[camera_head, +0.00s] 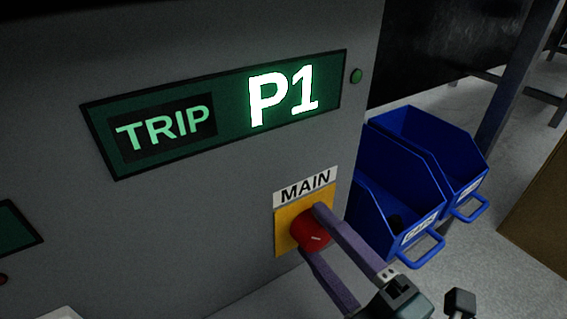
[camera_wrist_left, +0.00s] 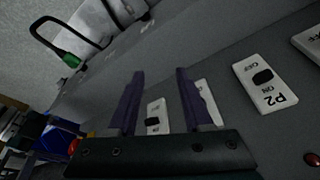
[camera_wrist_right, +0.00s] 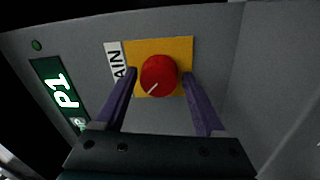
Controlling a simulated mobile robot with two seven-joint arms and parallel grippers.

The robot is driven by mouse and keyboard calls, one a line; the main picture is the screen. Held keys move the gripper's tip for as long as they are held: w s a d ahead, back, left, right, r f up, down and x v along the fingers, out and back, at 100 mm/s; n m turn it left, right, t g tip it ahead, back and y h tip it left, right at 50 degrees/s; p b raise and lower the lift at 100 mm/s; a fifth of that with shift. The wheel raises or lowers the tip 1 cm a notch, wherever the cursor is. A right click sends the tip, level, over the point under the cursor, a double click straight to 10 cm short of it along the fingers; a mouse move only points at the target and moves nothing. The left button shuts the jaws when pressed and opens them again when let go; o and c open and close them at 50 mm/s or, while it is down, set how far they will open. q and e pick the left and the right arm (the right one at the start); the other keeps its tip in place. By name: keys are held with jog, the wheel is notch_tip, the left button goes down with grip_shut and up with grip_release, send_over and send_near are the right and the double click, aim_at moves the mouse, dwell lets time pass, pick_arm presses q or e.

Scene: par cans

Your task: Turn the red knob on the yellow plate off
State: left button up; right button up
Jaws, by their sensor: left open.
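The red knob (camera_head: 309,236) sits on a yellow plate (camera_head: 283,217) under a white MAIN label on the grey cabinet. The knob (camera_wrist_right: 158,75) carries a short white mark, pointing to the lower left in the right wrist view. My right gripper (camera_wrist_right: 158,73) is open, with one purple finger on each side of the knob. In the right wrist view a gap seems to show on both sides; contact is unclear. My left gripper (camera_wrist_left: 160,73) is open and empty, facing the cabinet near white switch plates. It is out of the head view.
A green display (camera_head: 220,128) reads TRIP and P1, with a small green lamp (camera_head: 356,76) beside it. Blue bins (camera_head: 400,200) stand to the right of the cabinet. A white P2 switch plate (camera_wrist_left: 264,83) marked OFF and ON is near my left gripper.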

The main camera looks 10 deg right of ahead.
jog(key=shift+o, duration=1)
jog(key=shift+s, duration=0.1)
jog(key=p+v, duration=0.2)
jog(key=v, duration=0.7)
jog(key=shift+s+d, duration=0.15)
jog(key=shift+s, duration=0.2)
